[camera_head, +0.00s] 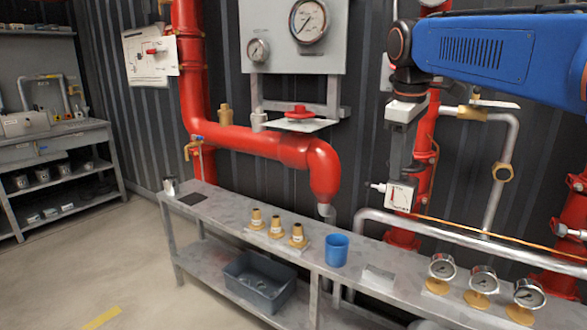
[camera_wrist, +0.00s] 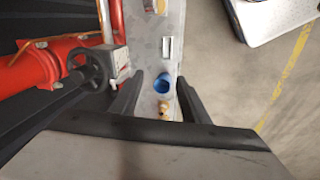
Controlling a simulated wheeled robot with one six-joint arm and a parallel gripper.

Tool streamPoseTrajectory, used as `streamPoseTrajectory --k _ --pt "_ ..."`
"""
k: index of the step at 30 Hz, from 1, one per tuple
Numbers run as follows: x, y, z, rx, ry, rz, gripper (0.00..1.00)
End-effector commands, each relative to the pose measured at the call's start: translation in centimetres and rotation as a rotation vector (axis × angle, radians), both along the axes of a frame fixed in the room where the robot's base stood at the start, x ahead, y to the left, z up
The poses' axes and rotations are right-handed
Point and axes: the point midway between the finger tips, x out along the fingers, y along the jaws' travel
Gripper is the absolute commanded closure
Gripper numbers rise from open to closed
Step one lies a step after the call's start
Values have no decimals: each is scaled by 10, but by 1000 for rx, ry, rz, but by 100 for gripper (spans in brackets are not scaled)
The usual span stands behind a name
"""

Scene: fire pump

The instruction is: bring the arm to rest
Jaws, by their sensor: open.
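My arm reaches in from the upper right in the head view, and my gripper (camera_head: 398,165) points down at its end, above the back of the metal bench (camera_head: 350,262).
Red pipes (camera_head: 245,137) run along the dark wall. Several brass fittings (camera_head: 276,228) stand left of the cup, and gauges (camera_head: 483,281) stand at the right. A dark bin (camera_head: 259,281) sits on the lower shelf. A black handwheel (camera_wrist: 88,66) is left of the fingers.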

Motion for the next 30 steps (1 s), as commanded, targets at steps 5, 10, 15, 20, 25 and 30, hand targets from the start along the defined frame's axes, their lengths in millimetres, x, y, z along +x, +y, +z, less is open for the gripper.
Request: streamPoseTrajectory --k 5,10,15,20,25,30 --pt "-32 -9 -20 31 -29 -83 58" --pt "-76 -20 -55 81 -72 -211 58" --pt "-124 -29 -100 138 -117 -352 58" --pt "-167 -35 -147 197 -157 -486 58" --pt "-211 -40 -200 260 -197 -627 58" --pt "-241 -42 -243 310 -225 -733 58"
